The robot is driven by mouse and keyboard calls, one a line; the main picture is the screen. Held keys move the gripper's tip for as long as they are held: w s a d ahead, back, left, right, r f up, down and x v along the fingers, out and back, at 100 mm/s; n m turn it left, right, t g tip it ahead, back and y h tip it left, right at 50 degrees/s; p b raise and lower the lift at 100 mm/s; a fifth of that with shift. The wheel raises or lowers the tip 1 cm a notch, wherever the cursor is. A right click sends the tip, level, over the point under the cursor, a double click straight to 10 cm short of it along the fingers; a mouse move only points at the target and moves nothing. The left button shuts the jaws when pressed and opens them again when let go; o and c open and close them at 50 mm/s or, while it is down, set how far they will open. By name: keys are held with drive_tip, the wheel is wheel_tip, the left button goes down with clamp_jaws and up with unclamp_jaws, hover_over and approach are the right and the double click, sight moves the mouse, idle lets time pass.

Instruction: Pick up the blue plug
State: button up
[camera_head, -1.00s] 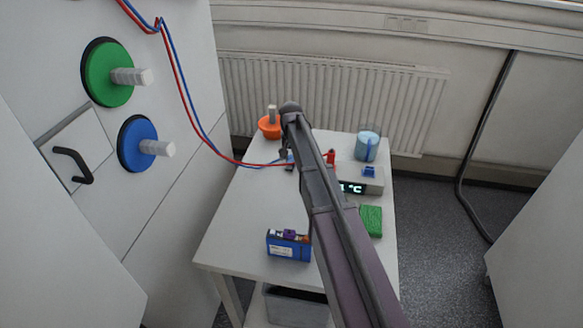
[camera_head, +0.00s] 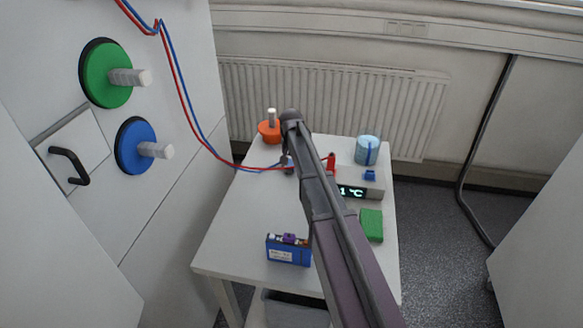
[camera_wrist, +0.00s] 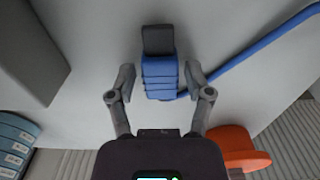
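The blue plug (camera_wrist: 158,77) lies on the white table in the wrist view. It has a ribbed blue body, a dark end at the top and a blue cable leading off to the upper right. My gripper (camera_wrist: 160,78) is open, with one finger on each side of the plug. A gap shows between each finger and the plug. In the head view my gripper (camera_head: 287,163) is at the far part of the table, where the cables end, and mostly hides the plug.
The grey box with a display (camera_head: 373,187) stands right of my gripper, with a red plug (camera_head: 331,163) beside my arm. A light-blue cylinder (camera_head: 367,150), green block (camera_head: 371,225) and blue battery-like box (camera_head: 288,250) stand apart.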

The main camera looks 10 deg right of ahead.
sight(291, 164)
clamp_jaws()
drive_tip(key=shift+r, duration=0.2)
wheel_tip(291, 164, up, 3)
drive_tip(key=p, duration=0.4)
drive_tip(key=shift+r, duration=0.2)
drive_tip(key=s, duration=0.5)
drive_tip(key=s+a, duration=0.1)
drive_tip(key=s, duration=0.4)
drive_tip(key=s+r+p, duration=0.1)
drive_tip(key=s, duration=0.5)
drive_tip(key=shift+a+r, duration=0.1)
drive_tip(key=shift+a, duration=0.05)
drive_tip(key=shift+w, duration=0.1)
